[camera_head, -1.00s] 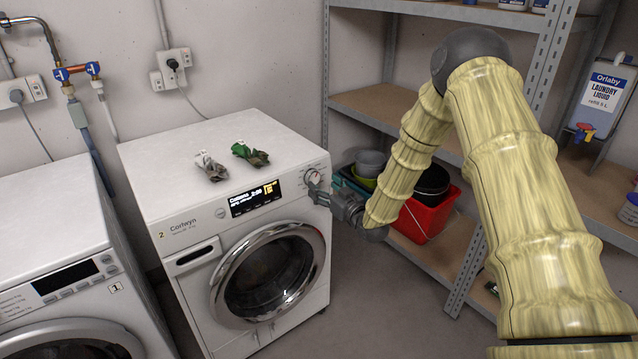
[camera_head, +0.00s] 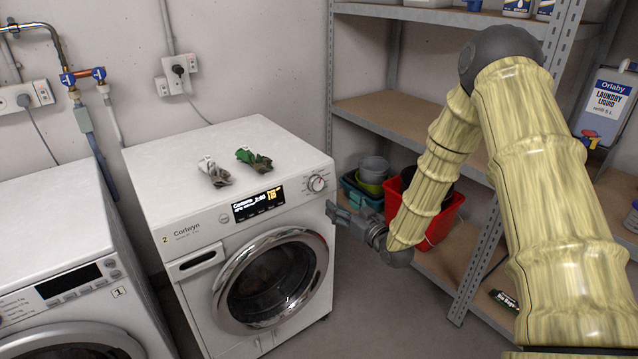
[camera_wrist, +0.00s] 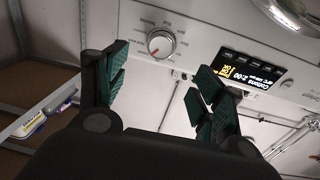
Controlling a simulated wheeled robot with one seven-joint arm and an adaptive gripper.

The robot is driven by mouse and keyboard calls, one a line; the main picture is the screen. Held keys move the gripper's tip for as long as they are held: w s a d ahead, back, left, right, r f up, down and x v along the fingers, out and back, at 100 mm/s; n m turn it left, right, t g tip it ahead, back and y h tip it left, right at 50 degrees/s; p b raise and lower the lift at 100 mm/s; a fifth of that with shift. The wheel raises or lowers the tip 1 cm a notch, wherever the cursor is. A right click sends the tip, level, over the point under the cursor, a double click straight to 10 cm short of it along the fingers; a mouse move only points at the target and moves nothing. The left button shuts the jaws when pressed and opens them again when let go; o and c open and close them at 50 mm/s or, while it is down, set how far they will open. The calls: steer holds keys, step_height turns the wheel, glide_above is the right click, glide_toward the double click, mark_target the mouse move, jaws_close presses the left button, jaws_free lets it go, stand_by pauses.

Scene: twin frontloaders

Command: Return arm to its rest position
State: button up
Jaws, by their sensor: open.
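My gripper (camera_head: 345,218) is open and empty, just right of the front of washing machine 2 (camera_head: 200,210), apart from it. My bamboo-patterned arm is bent, coming in from the right of the head view. In the wrist view my gripper (camera_wrist: 155,90) has its two dark green fingers spread, with nothing between them. The machine's round dial (camera_head: 317,183) is fully visible, and it also shows in the wrist view (camera_wrist: 160,43). The lit display (camera_head: 258,204) shows text and a time. The door (camera_head: 272,281) is shut.
Metal shelving (camera_head: 400,110) stands behind and beside my arm, with a red bucket (camera_head: 447,215) and tubs. Washing machine 1 (camera_head: 50,225) is at left. Grey floor lies below my gripper.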

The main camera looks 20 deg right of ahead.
steer(key=s+a+f+m+g+h+p, duration=0.1)
steer(key=s+a+f+g+h+p, duration=0.3)
steer(key=s+f, duration=0.7)
steer(key=s+a+f+m+g+y+p, duration=0.1)
steer(key=s+a+f+g, duration=0.3)
steer(key=s+f, duration=0.65)
steer(key=s+f+m+g+h+p, duration=0.1)
steer(key=s+g, duration=0.8)
steer(key=s, duration=2.1)
steer(key=shift+f+h+p, duration=0.45)
steer(key=shift+h+p, duration=0.05)
steer(key=shift+p, duration=0.65)
